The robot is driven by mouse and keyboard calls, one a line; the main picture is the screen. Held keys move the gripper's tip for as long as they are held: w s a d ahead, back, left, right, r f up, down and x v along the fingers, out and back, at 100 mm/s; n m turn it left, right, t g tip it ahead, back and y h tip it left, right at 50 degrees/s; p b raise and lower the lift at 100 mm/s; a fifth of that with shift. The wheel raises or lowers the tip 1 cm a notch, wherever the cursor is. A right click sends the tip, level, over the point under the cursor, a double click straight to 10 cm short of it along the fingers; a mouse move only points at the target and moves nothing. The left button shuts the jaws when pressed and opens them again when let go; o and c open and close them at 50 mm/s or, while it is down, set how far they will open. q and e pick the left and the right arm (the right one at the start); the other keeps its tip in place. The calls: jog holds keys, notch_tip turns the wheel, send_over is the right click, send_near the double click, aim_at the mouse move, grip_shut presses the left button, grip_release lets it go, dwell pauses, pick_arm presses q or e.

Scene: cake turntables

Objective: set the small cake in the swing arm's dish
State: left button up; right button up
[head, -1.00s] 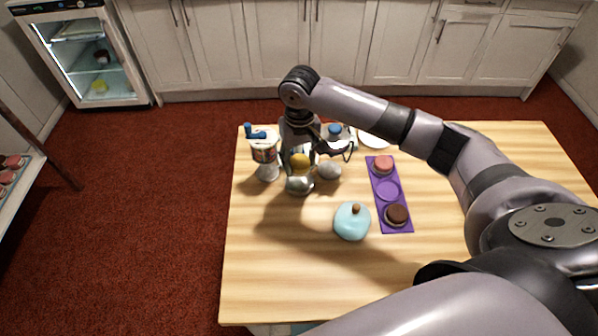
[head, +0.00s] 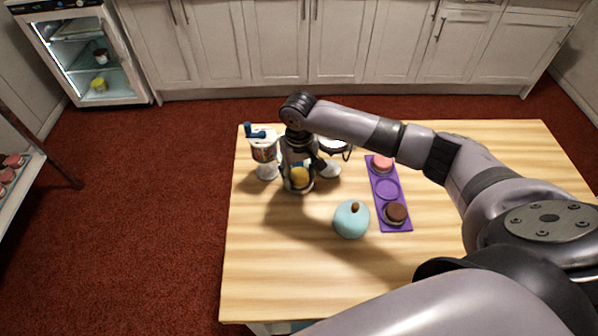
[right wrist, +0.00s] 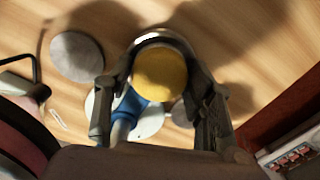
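The small yellow cake (head: 299,176) is low over the left part of the wooden table. My right gripper (right wrist: 160,70) points down with its two fingers on either side of this round cake (right wrist: 160,75), apparently gripping it. A shiny silver rim (right wrist: 158,36) curves close around the cake's far edge in the right wrist view. It looks like a dish under the cake, but whether the cake touches its floor is hidden. The swing arm itself is largely hidden behind my gripper. My left gripper does not show.
A canister with a blue crank (head: 262,150) stands close left of my gripper. A grey round piece (head: 329,169) is close right. A purple tray (head: 387,188) holds a pink cake and a brown cake. A light-blue dome (head: 351,220) stands nearer. The table's front left is clear.

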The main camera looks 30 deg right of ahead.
aim_at(299, 175)
jog(key=shift+o, duration=1.4)
jog(key=shift+r, duration=0.1)
notch_tip(299, 175, up, 12)
jog(key=b, duration=0.1)
